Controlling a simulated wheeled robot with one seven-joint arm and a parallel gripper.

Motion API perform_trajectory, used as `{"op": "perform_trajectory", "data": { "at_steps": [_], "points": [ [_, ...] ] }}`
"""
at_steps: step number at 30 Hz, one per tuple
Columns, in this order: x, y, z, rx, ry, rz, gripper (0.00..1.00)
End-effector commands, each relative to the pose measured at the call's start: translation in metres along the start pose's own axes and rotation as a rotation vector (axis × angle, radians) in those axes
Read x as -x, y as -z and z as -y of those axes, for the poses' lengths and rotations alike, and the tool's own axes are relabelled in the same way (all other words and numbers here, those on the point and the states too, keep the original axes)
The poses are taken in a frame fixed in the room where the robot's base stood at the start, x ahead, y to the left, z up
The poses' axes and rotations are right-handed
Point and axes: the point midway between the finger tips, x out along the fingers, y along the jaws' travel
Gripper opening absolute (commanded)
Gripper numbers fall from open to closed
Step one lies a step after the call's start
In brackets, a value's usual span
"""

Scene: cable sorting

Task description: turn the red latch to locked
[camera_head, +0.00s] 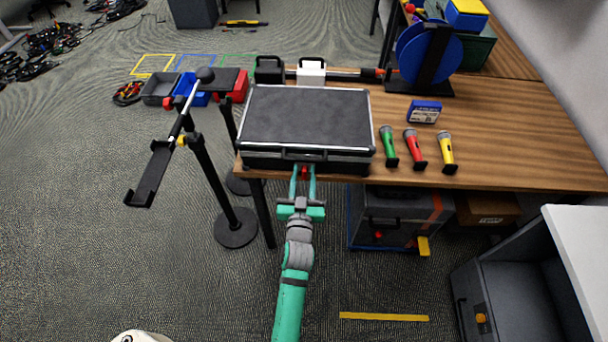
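A black hard case (305,118) with silver edges lies closed on the wooden table, near its front left edge. A small red latch (305,172) shows at the case's front, below its handle. My gripper (303,174) reaches up to the front of the case, with its two teal fingers apart on either side of the red latch. I cannot tell whether either finger touches it. The latch's exact angle is too small to read.
Green, red and yellow microphones (412,148) and a blue box (424,111) stand right of the case. A black stand (200,160) is close on the left. A dark cabinet (395,215) sits under the table. Floor in front is mostly free.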

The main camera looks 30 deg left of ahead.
Motion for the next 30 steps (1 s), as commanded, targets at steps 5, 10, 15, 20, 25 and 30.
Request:
{"op": "perform_trajectory", "data": {
  "at_steps": [5, 10, 15, 20, 25, 30],
  "points": [
    [0.0002, -0.0002, -0.0008, 0.0, -0.001, 0.0, 0.31],
    [0.0003, -0.0002, -0.0008, 0.0, -0.001, 0.0, 0.0],
    [0.0004, -0.0002, -0.0009, -0.003, -0.001, 0.0, 0.0],
    [0.0004, -0.0003, -0.0015, -0.029, -0.001, 0.001, 0.0],
    [0.0005, -0.0005, -0.0031, -0.106, -0.002, 0.001, 0.0],
    [0.0005, -0.0011, -0.0055, -0.235, -0.002, 0.001, 0.0]
  ]
}}
